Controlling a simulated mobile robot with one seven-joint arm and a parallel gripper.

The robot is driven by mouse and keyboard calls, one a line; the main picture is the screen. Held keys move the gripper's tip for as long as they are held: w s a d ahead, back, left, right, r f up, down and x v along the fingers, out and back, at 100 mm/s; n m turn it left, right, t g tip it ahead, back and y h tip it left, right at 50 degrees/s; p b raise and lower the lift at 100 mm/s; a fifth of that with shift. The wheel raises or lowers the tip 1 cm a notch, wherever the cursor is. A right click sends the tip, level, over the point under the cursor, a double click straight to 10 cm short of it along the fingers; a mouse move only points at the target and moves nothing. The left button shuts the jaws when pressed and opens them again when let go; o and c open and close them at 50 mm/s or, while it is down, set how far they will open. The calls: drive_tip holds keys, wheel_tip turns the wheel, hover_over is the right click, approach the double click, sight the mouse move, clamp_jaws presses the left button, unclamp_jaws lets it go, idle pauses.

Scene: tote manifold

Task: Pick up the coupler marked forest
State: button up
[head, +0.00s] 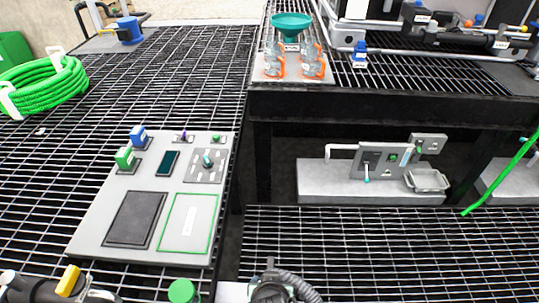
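No label can be read at this size, so I cannot tell which part is marked forest. On a light grey board (88,236) on the left grating, a green block-like fitting (124,157) stands at the upper left edge. A blue fitting (138,136) of similar shape stands just behind it. A small green-topped piece (216,138) and a small purple-topped piece (183,135) stand along the board's back edge. No gripper fingers are visible.
The board also has a dark tray (133,219) and a green-outlined pad (188,224). A green hose coil (45,85) lies at left. A teal funnel (291,27) stands on a raised grating. A dark ribbed-hose part (272,288) and a green cap (182,291) show at the bottom edge.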

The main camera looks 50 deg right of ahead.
drive_tip(key=shift+b+x, duration=1.1)
drive_tip(key=shift+x, duration=1.65)
drive_tip(key=shift+w+a, duration=0.15)
drive_tip(key=shift+w, duration=0.05)
drive_tip(key=shift+c, duration=0.3)
clamp_jaws()
drive_tip(key=shift+r, duration=0.1)
